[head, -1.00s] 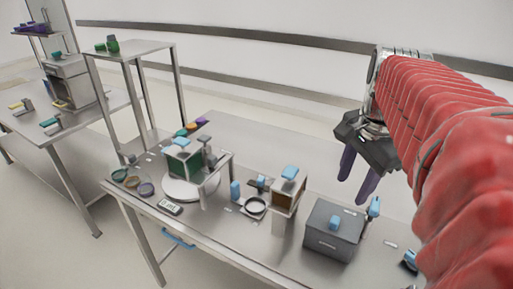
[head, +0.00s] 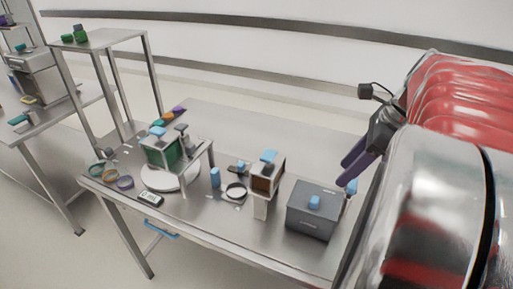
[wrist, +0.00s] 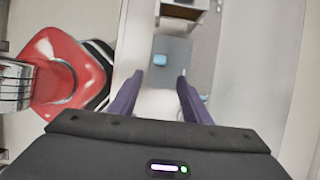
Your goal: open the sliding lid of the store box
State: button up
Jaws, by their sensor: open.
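The store box appears to be the grey box (head: 312,222) at the right of the metal table, with a blue handle (head: 315,202) on its flat top. The lid looks shut, though its edges are too small to make out. My gripper (head: 348,171) is open and empty, in the air beyond and to the right of the box, its purple fingers pointing down and left. In the wrist view, the grey box (wrist: 180,53) and its blue handle (wrist: 160,60) show ahead of the open fingertips (wrist: 160,77), apart from them.
A blue-topped part (head: 352,187) stands at the box's right rear. A brown-windowed unit (head: 266,175) stands left of the box. A green container (head: 163,153) sits farther left on a white round plate.

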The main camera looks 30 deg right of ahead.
aim_at(317, 199)
jog(key=x, duration=1.3)
jog(key=shift+f, duration=0.4)
jog(key=shift+c, duration=0.6)
grip_shut()
